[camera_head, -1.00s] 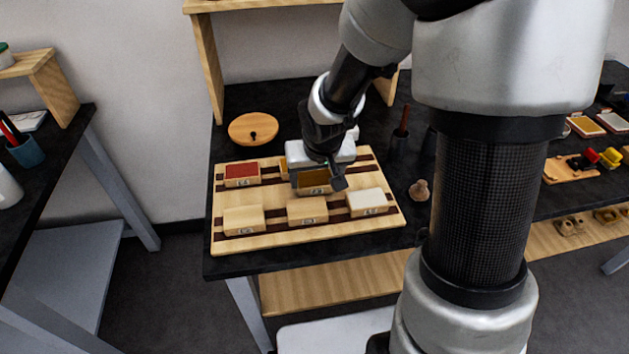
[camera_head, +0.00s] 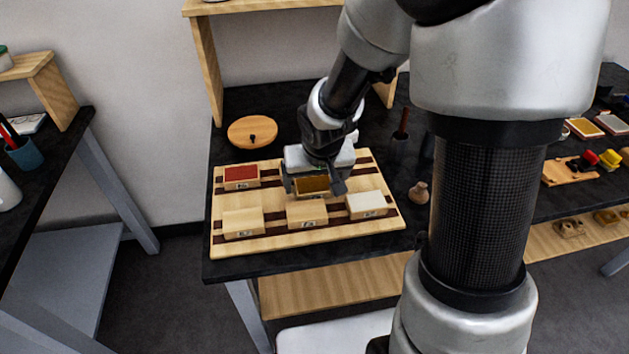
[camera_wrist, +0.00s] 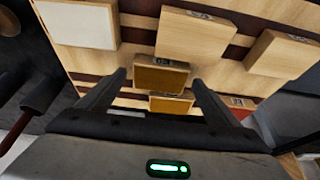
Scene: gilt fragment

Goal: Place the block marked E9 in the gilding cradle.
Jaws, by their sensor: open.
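Several wooden blocks with small printed labels stand on a striped wooden board (camera_head: 222,250). The labels are too small to read, so I cannot tell which block is E9. My gripper (camera_head: 315,188) is open over the back row, with one finger on each side of an ochre-topped block (camera_head: 313,185). In the wrist view this ochre block (camera_wrist: 161,78) lies between the spread fingers, with gaps on both sides. A second ochre-topped block (camera_wrist: 170,104) lies beyond it, mostly hidden by my gripper in the head view. I cannot identify the gilding cradle.
A red-topped block (camera_head: 241,175) is left of my gripper. A round wooden lid (camera_head: 252,131) and a dark cup (camera_head: 399,146) stand behind. A wooden stand (camera_head: 570,172) with red and yellow parts is far right.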

